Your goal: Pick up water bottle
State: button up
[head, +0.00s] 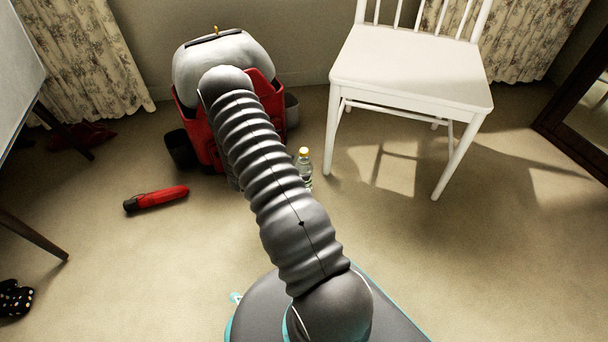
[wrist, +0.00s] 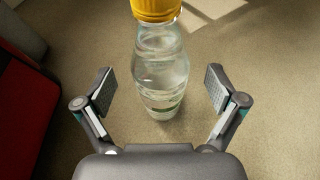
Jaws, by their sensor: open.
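A clear water bottle with a yellow cap (head: 304,168) stands upright on the floor, to the right of my arm in the head view. In the wrist view the bottle (wrist: 160,75) is close, just ahead of and partly between the two fingers of my gripper (wrist: 160,90). The fingers are spread wide, with a gap on each side of the bottle, and do not appear to touch it. In the head view my gripper's fingers are hidden behind my arm.
A white chair (head: 410,70) stands to the right. A red umbrella-like object (head: 157,198) lies on the floor at left.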

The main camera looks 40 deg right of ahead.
jog(key=x, duration=0.2)
jog(key=shift+d+f, duration=0.15)
jog(key=shift+d, duration=0.25)
jog(key=c, duration=1.7)
